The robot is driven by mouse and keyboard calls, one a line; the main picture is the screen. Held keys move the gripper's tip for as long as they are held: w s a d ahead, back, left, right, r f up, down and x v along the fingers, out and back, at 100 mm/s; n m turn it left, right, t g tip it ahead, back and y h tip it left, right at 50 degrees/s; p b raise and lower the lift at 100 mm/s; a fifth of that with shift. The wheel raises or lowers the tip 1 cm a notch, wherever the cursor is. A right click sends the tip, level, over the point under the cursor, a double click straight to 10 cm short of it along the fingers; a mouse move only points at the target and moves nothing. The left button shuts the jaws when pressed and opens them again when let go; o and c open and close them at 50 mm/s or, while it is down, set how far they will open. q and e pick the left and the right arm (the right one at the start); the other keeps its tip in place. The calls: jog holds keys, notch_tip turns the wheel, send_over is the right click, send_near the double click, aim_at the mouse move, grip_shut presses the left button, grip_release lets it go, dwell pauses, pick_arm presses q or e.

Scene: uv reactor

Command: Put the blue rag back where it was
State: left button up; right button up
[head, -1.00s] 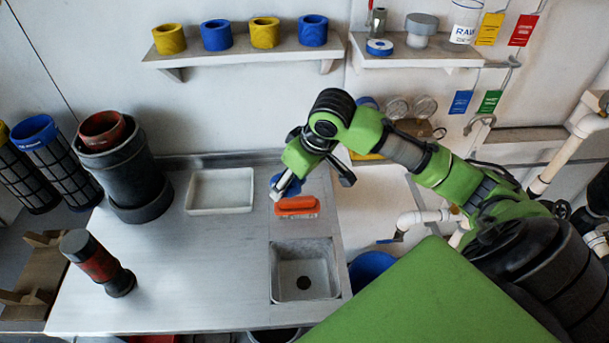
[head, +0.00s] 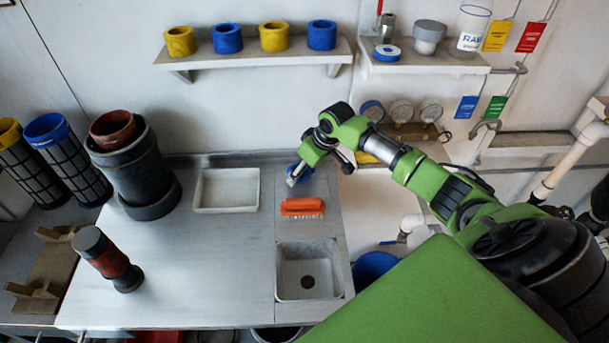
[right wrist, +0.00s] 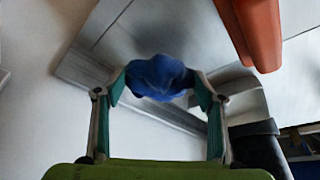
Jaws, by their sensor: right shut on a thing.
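The blue rag (right wrist: 157,76) is a crumpled bundle between the two fingers of my right gripper (right wrist: 160,84) in the right wrist view. In the head view the right gripper (head: 312,172) is over the back right part of the steel counter, behind the orange brush, and the rag (head: 299,172) shows as a blue patch partly hidden by it. The gripper is shut on the rag. I cannot tell whether the rag touches the counter. My left gripper is not in view.
The orange brush (head: 302,207) lies just in front of the gripper, with the sink (head: 309,285) nearer. A white tray (head: 226,205) sits to the left. A red and black cylinder (head: 106,258) and a large black vessel (head: 134,175) stand further left. The counter's middle (head: 210,265) is clear.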

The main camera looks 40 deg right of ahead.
jog(key=shift+f, duration=1.25)
jog(key=shift+s, duration=0.1)
jog(key=o, duration=1.1)
jog(key=shift+f, duration=0.15)
jog(key=shift+o, duration=0.2)
jog(key=a+v, duration=0.1)
jog(key=v, duration=1.1)
jog(key=shift+d+r, duration=0.2)
jog(key=shift+d, duration=0.25)
jog(key=shift+f, duration=0.1)
